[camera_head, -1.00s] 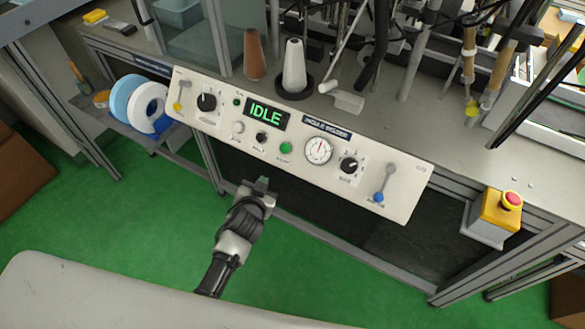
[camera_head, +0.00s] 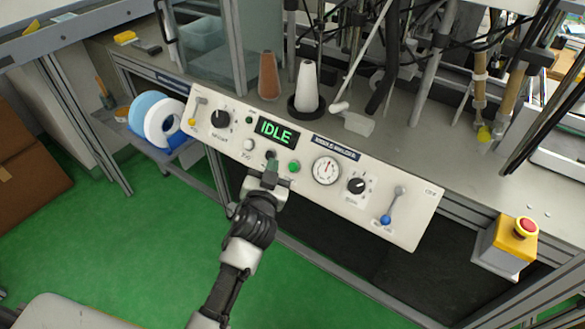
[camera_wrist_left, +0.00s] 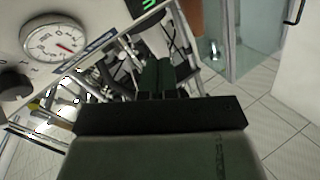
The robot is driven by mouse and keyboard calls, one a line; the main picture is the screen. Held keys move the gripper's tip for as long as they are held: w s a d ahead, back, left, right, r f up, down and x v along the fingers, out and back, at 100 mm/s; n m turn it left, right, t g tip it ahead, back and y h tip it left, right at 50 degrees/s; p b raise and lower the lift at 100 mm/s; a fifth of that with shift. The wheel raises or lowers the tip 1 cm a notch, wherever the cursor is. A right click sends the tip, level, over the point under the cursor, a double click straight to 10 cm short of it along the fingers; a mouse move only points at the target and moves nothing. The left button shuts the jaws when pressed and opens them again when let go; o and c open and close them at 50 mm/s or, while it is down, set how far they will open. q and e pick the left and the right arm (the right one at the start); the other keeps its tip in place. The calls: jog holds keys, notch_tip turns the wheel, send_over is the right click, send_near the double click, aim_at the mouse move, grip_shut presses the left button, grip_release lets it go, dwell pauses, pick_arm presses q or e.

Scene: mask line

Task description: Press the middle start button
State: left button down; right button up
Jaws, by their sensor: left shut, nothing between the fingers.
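The pale control panel (camera_head: 320,205) has a row of three buttons under the green "IDLE" display (camera_head: 277,132): a white one (camera_head: 248,144), a dark middle one (camera_head: 271,155) and a green one (camera_head: 294,166). My left gripper (camera_head: 269,172) is shut and empty, with its tips just below the dark middle button in the picture. Whether they touch it cannot be told. The closed fingers also show in the left wrist view (camera_wrist_left: 165,78), where the buttons are hidden. My right gripper is not in view.
A gauge (camera_head: 326,170), a black knob (camera_head: 357,186) and a blue-tipped lever (camera_head: 392,206) lie right of the buttons. A yellow box with a red emergency button (camera_head: 524,227) is at far right. Yarn cones (camera_head: 307,86) stand behind the panel.

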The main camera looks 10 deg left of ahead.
aim_at(289, 168)
pick_arm(q)
jog(key=shift+w+d+f+b, duration=0.35)
jog(key=shift+w+f+b, duration=0.55)
jog(key=shift+w+b, duration=0.15)
jog(key=shift+w+d+f+b, duration=0.35)
jog(key=shift+w+f+b, duration=0.55)
jog(key=shift+b, duration=0.2)
jog(key=shift+w+d+f+b, duration=0.35)
jog(key=shift+w+f+b, duration=0.5)
jog(key=shift+w+b, duration=0.2)
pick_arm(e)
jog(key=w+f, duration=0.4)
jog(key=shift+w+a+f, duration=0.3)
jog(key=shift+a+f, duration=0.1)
pick_arm(q)
jog(key=shift+f, duration=0.1)
jog(key=shift+w+d+f+b, duration=0.1)
jog(key=shift+w+f+b, duration=0.15)
jog(key=shift+b, duration=0.15)
jog(key=shift+r, duration=0.1)
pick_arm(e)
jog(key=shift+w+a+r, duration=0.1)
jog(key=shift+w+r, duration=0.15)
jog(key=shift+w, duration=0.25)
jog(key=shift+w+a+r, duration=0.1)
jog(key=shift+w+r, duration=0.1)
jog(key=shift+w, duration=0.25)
